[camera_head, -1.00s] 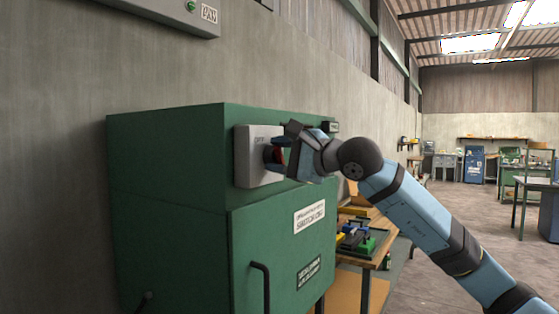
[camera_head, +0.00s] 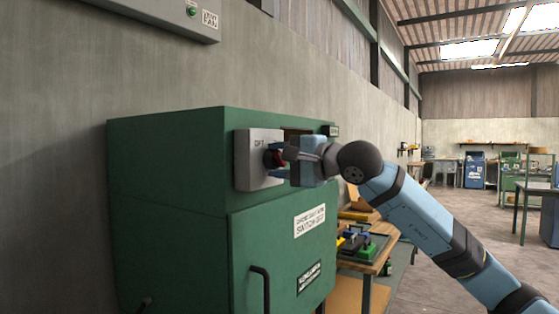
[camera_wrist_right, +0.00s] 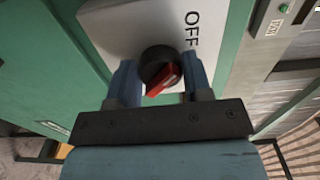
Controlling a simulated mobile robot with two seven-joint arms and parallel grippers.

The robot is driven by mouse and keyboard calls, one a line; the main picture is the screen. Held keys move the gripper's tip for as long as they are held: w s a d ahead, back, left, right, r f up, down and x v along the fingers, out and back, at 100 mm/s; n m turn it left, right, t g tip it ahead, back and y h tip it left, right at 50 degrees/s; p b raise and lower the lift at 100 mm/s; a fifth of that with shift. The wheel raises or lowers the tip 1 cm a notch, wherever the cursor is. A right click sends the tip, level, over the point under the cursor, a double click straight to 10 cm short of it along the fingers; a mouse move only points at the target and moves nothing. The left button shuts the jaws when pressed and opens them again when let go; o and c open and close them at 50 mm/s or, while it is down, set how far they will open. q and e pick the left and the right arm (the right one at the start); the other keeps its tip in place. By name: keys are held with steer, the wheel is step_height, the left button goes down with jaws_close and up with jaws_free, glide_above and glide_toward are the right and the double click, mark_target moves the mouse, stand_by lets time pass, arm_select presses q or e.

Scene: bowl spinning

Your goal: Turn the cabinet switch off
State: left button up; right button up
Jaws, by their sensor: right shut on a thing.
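The cabinet switch is a round black knob with a red handle (camera_wrist_right: 163,80) on a grey plate (camera_head: 257,172) fixed to the front of the green cabinet (camera_head: 170,200). The word OFF is printed on the plate above the knob in the head view; it shows beside the knob in the right wrist view. My right gripper (camera_head: 283,158) is at the knob, shut on the switch knob, with one blue finger on each side of it in the wrist view. The knob is partly hidden by the gripper in the head view. My left gripper is not in view.
A black door handle (camera_head: 262,290) and white label (camera_head: 309,220) are on the cabinet door below. A grey box with a green button (camera_head: 192,10) hangs on the wall at upper left. A workbench (camera_head: 365,262) stands right of the cabinet, beneath my right arm.

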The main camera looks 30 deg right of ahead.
steer(key=o, duration=0.9)
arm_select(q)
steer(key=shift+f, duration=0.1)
arm_select(e)
steer(key=shift+s, duration=0.1)
arm_select(q)
steer(key=b, duration=0.4)
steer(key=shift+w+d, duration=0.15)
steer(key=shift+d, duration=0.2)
arm_select(e)
steer(key=v, duration=1.3)
steer(key=shift+s+d, duration=0.1)
steer(key=shift+s, duration=0.2)
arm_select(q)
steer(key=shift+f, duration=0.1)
